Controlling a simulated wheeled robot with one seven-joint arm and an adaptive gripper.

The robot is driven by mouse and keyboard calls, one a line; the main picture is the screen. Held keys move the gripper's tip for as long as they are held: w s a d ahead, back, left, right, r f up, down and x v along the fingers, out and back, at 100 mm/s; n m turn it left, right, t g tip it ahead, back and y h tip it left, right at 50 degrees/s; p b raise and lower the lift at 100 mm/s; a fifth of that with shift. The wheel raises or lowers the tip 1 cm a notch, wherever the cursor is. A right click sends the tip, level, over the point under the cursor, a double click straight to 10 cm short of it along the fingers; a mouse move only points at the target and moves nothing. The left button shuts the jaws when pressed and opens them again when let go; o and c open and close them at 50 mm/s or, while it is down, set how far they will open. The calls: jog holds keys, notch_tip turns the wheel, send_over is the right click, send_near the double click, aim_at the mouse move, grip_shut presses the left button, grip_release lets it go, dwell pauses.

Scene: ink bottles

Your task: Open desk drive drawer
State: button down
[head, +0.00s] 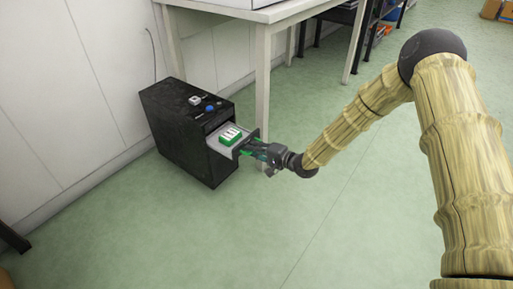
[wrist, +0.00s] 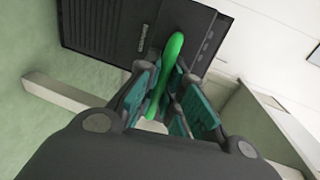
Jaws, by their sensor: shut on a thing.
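The desk drive (head: 183,128) is a black box standing on the floor against the wall, with a drawer (head: 222,147) near the top of its front. The drawer stands pulled out, and a green and white item (head: 231,136) lies in it. My gripper (head: 254,150) is at the drawer's front. In the wrist view my gripper (wrist: 165,100) is shut on a bright green handle (wrist: 172,52), with the black desk drive (wrist: 100,25) behind it. The drawer's inside is hidden in the wrist view.
A white button (head: 195,100) and a blue button (head: 210,108) sit on top of the box. A white table (head: 290,12) stands behind, its leg (head: 263,80) close to the right of the drawer. The green floor in front is clear.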

jog(key=c, duration=1.5)
grip_release()
jog(key=shift+d, duration=0.1)
jog(key=v, duration=1.1)
jog(key=shift+s+d+r, duration=0.1)
jog(key=shift+s+d, duration=0.2)
